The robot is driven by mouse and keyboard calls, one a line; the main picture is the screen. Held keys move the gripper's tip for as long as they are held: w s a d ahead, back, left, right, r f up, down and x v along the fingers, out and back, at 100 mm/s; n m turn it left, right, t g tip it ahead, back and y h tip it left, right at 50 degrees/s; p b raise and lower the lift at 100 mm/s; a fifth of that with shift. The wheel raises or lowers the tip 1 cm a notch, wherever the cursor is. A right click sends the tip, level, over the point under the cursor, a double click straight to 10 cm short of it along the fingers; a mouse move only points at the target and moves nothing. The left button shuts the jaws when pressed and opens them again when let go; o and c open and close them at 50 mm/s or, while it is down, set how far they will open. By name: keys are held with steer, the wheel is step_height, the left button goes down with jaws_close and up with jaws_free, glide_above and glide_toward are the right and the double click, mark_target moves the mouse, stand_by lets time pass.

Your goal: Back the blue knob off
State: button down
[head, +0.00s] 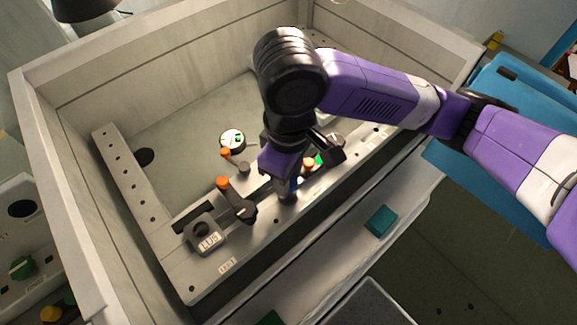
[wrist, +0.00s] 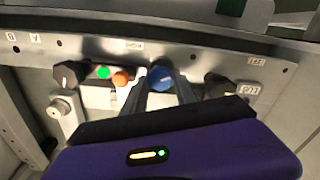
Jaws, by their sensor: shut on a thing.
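The blue knob (wrist: 161,76) sits on the grey panel rail in the wrist view, between the two fingers of my gripper (wrist: 163,88). The fingers are shut on it, one at each side. In the head view my gripper (head: 287,187) reaches down to the rail, and only a bit of blue shows there beside the fingers. The knob's marking and its turn angle cannot be made out.
Beside the knob are an orange button (wrist: 121,79), a green light (wrist: 103,72) and black knobs to the left (wrist: 68,74) and right (wrist: 218,85). Orange-tipped levers (head: 223,183) and a round dial (head: 232,139) stand nearby. Pale tank walls (head: 160,60) surround the rail.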

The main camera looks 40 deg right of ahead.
steer(key=m+p, duration=0.3)
steer(key=m, duration=0.1)
steer(key=shift+m+p, duration=0.3)
steer(key=shift+p, duration=0.05)
stand_by(0.4)
steer(key=c, duration=1)
jaws_free()
steer(key=shift+o, duration=0.2)
steer(key=shift+r, duration=3.9)
steer(key=shift+a, duration=0.1)
